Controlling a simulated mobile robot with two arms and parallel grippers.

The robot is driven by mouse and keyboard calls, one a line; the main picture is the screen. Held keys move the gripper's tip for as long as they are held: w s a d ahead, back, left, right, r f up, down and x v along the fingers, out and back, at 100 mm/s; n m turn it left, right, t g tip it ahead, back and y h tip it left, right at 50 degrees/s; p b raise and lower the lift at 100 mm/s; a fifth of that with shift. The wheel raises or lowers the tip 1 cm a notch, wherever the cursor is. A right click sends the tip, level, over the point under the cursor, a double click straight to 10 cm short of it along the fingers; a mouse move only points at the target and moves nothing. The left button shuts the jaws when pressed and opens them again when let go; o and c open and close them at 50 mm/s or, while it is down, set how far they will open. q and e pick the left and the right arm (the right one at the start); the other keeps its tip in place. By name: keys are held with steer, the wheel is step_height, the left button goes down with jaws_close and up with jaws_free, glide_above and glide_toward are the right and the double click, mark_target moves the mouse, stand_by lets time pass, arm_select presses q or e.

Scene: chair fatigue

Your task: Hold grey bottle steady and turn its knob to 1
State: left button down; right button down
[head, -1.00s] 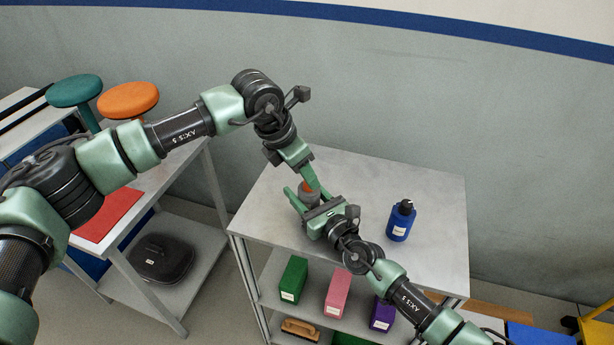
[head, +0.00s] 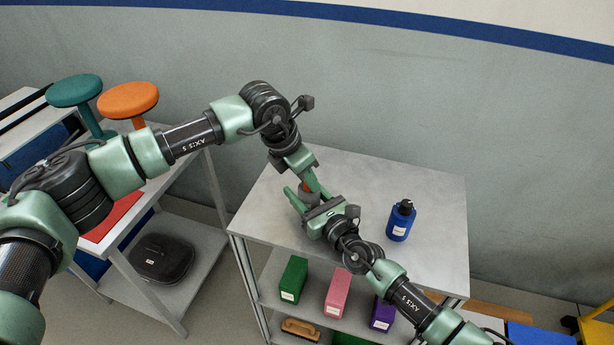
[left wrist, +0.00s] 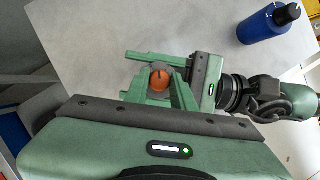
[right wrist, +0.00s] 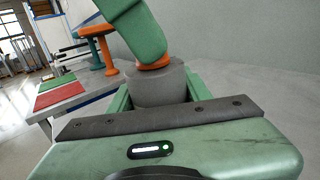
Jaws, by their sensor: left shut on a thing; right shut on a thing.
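The grey bottle (right wrist: 158,86) stands upright on the shelf unit's top, between the fingers of my right gripper (head: 308,200), which is shut on its body. Its orange knob (left wrist: 160,78) is on top, with a dark pointer mark in the left wrist view. My left gripper (head: 312,185) comes from above and is shut on the knob. In the right wrist view a green left finger covers most of the knob (right wrist: 153,64). The number marks around the knob are too small to read.
A blue bottle (head: 400,220) with a black cap stands right of the grippers on the metal top (head: 420,180). Green (head: 293,279), pink (head: 337,293) and purple (head: 383,314) boxes sit on the shelf below. Two stools (head: 128,99) stand at the left.

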arm_select(q)
steer(key=n+t+y, duration=0.1)
steer(key=n, duration=0.3)
steer(key=shift+s+d+n, duration=0.1)
steer(key=shift+d+n, duration=0.05)
steer(key=shift+n, duration=0.25)
steer(key=n, duration=0.1)
steer(key=n+y, duration=0.1)
steer(key=n, duration=0.1)
steer(key=shift+d+n+t+y, duration=0.1)
steer(key=shift+n+t+y, duration=0.2)
steer(key=n, duration=0.2)
steer(key=n+y, duration=0.1)
steer(key=n, duration=0.1)
steer(key=shift+d+y, duration=0.15)
steer(key=shift+y, duration=0.15)
steer(key=shift+n+y, duration=0.7)
steer(key=shift+n, duration=1.3)
steer(key=c, duration=1.2)
jaws_free()
